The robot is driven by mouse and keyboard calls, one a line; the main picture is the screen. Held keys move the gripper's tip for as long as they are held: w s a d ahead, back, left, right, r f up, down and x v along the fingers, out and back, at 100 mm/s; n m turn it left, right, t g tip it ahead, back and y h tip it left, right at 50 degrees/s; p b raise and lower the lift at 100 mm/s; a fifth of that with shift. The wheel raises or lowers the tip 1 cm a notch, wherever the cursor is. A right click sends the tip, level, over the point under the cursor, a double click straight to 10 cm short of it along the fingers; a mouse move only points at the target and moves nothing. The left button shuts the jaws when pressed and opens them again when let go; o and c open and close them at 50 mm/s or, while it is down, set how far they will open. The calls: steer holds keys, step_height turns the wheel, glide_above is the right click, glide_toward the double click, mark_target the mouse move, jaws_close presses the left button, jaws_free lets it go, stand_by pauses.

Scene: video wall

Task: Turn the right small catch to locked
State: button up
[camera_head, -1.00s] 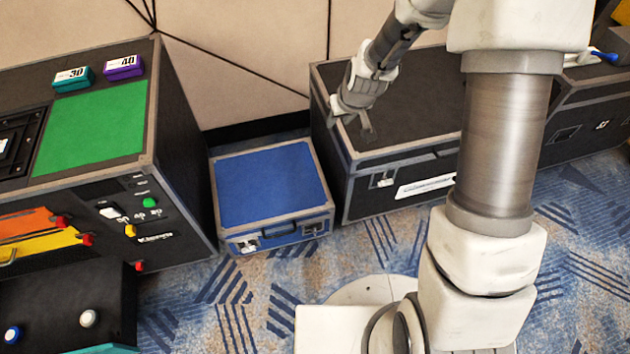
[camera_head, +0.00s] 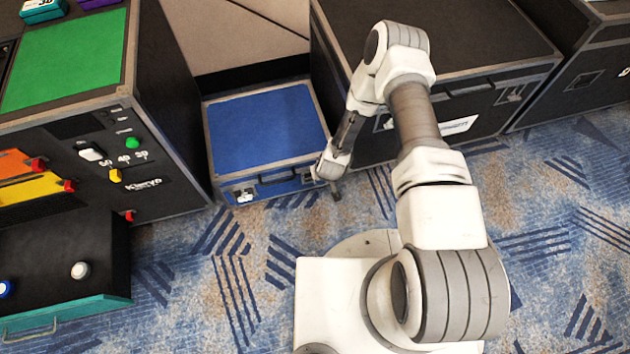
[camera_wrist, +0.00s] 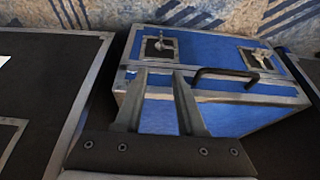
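A blue case (camera_head: 268,132) with metal edges stands on the carpet between two black cases. Its front has a handle (camera_head: 278,179) between two small catches. The right catch (camera_head: 308,177) is by my gripper (camera_head: 336,190) in the head view. The wrist view is turned about, so this catch (camera_wrist: 160,43) shows at the upper left, a silver piece on a dark plate. The other catch (camera_head: 243,195) also shows in the wrist view (camera_wrist: 262,58). My gripper (camera_wrist: 160,76) is open and empty, its fingers apart, pointing toward the right catch without visible contact. I cannot tell the catch's setting.
A black case (camera_head: 440,62) stands close on the right of the blue case. A black console (camera_head: 172,120) with a green top panel and coloured switches stands on the left. A drawer (camera_head: 70,255) juts from it. Carpet (camera_head: 250,265) in front is clear.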

steer(key=b+x, duration=0.3)
steer(key=x, duration=0.5)
steer(key=b+x, duration=0.4)
steer(key=x, duration=0.5)
steer(key=shift+s+f, duration=0.15)
steer(key=shift+f, duration=0.2)
jaws_close()
